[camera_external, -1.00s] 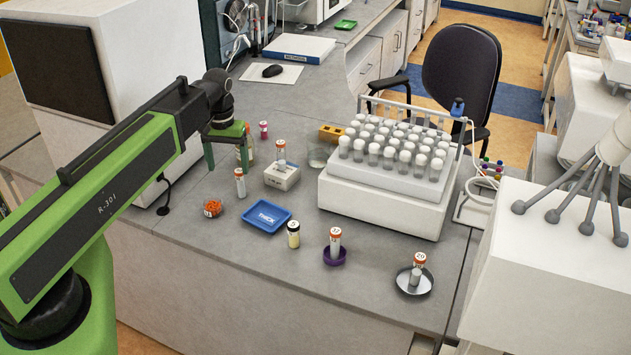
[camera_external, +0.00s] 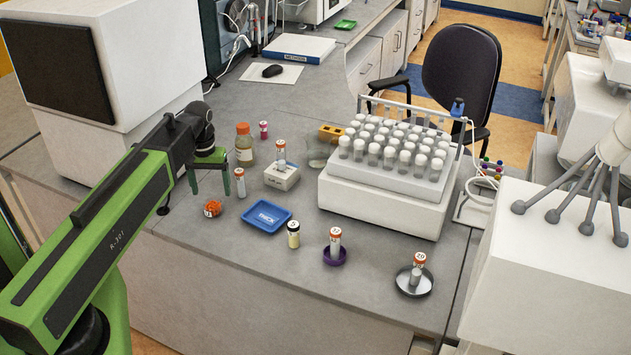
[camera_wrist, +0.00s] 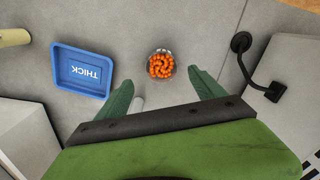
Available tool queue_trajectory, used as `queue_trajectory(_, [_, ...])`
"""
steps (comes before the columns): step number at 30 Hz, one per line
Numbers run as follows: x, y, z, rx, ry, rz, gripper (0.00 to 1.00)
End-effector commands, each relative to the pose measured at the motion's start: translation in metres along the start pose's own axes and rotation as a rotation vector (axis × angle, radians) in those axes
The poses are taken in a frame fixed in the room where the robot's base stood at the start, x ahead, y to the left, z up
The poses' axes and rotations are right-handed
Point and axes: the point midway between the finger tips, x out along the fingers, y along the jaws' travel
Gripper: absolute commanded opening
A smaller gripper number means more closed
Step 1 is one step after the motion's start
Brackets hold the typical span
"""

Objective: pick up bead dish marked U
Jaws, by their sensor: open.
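The bead dish (camera_external: 212,208) is a small clear dish of orange beads on the grey bench, left of the blue tray. In the wrist view the bead dish (camera_wrist: 161,65) lies just beyond my fingertips, centred roughly between them. Its U mark cannot be read clearly here. My gripper (camera_external: 210,190) is open and empty above the bench, behind the dish in the external view. In the wrist view my gripper (camera_wrist: 162,84) shows two green fingers spread apart, one on each side below the dish.
A blue tray marked THICK (camera_external: 266,216) is beside the dish. An orange-capped vial (camera_external: 240,184) stands close to my gripper, with a brown bottle (camera_external: 245,146) behind. Bare bench lies in front of the dish.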

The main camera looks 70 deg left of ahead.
Motion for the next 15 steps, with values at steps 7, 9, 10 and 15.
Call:
queue_trajectory(7, [0.014,0.0,0.0,0.0,0.0,0.0,0.79])
queue_trajectory(9, [0.02,-0.001,0.001,0.0,0.0,0.0,0.79])
queue_trajectory(10, [0.024,-0.001,0.001,0.0,0.0,0.0,0.79])
queue_trajectory(15, [0.055,-0.004,0.004,0.0,0.0,0.0,0.79])
